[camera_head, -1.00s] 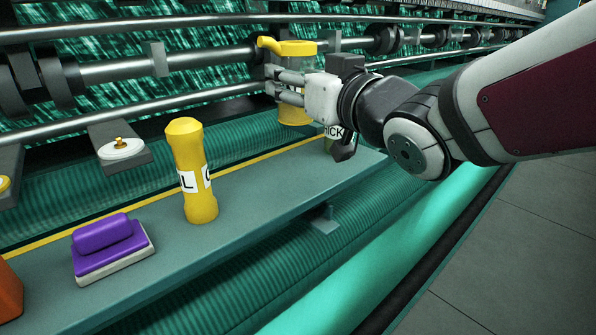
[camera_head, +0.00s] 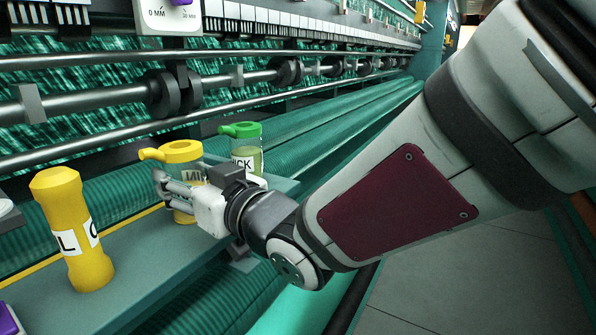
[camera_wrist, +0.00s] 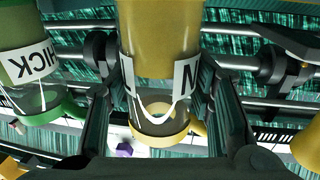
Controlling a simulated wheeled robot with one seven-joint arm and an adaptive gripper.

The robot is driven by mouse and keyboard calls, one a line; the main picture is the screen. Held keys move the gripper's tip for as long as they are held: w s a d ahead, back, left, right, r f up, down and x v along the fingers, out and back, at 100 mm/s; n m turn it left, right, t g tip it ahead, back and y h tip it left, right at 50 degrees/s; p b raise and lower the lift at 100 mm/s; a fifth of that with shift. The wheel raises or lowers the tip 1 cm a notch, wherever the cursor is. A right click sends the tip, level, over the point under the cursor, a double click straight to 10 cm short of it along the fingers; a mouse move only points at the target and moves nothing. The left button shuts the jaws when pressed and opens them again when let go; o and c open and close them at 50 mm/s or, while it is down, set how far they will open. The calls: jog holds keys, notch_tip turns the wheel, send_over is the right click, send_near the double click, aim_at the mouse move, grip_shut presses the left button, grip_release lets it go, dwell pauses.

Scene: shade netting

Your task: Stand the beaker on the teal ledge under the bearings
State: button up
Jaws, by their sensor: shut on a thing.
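The beaker (camera_head: 184,153) is a clear cup with a yellow lid, yellow contents and a white label. My gripper (camera_head: 172,188) is shut on its side and holds it upright. In the wrist view the beaker (camera_wrist: 160,45) sits between the two fingers of my gripper (camera_wrist: 158,75). The teal ledge (camera_head: 150,258) runs below it, along the machine. The beaker's base is low over the far part of the ledge; I cannot tell if it touches. The bearings (camera_head: 163,93) are black collars on the rail above and behind.
A green-lidded beaker (camera_head: 241,131) stands close behind the held one, at the ledge's far end. A yellow bottle-shaped object (camera_head: 75,230) stands nearer on the ledge. A purple object (camera_head: 8,320) is at the lower left edge. The ledge between bottle and beaker is bare.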

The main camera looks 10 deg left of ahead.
jog(key=shift+f, duration=0.1)
jog(key=o, duration=1.4)
jog(key=shift+c, duration=0.2)
jog(key=shift+r, duration=0.2)
